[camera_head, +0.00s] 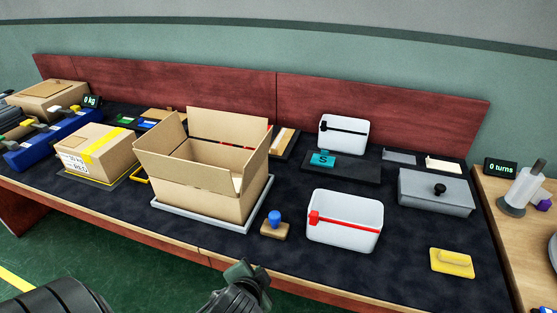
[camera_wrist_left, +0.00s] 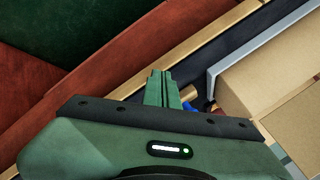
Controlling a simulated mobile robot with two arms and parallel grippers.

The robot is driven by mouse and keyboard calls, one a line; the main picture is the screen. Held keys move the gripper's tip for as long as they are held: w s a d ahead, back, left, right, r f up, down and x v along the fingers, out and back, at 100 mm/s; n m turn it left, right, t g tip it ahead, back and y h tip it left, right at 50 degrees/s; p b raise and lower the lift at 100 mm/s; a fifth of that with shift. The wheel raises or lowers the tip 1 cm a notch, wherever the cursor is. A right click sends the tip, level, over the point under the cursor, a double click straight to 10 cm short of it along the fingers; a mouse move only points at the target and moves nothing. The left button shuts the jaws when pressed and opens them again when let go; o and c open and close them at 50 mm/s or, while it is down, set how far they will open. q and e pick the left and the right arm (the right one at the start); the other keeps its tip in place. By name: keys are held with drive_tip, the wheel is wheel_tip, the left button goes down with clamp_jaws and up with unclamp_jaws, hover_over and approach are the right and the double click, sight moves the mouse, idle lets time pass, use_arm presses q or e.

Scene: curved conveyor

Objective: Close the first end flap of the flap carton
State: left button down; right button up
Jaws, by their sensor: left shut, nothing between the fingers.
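The flap carton (camera_head: 205,193) stands open in the middle of the bench on a light grey tray (camera_head: 197,222). Its flaps stick up and outward, and its inside looks empty. In the left wrist view, part of the carton (camera_wrist_left: 265,75) shows at the right. My left gripper (camera_head: 246,272) is in front of the bench edge, below and to the right of the carton, apart from it. In the left wrist view its green fingers (camera_wrist_left: 161,90) are shut together with nothing between them. My right gripper is not in view.
A blue-knobbed stamp (camera_head: 275,225) and a white bin with a red clip (camera_head: 344,222) stand right of the carton. A taped box (camera_head: 97,152) stands left. A grey lidded box (camera_head: 435,193) and a yellow block (camera_head: 452,262) are farther right. The front right mat has free room.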

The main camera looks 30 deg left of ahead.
sight(258, 159)
use_arm(q)
drive_tip(key=w+a+r+m+t+y, duration=0.1)
drive_tip(key=w+r+m+t+y, duration=0.1)
drive_tip(key=w+r+m+t, duration=0.5)
drive_tip(key=w+a+r+m+t+y, duration=0.1)
drive_tip(key=w+r+m+y, duration=0.3)
drive_tip(key=r, duration=0.6)
drive_tip(key=w+a+r+n+h+p, duration=0.1)
drive_tip(key=w+a, duration=0.7)
drive_tip(key=w, duration=0.1)
drive_tip(key=shift+a+r+n, duration=0.15)
drive_tip(key=shift+a+n, duration=0.15)
drive_tip(key=shift+n, duration=0.1)
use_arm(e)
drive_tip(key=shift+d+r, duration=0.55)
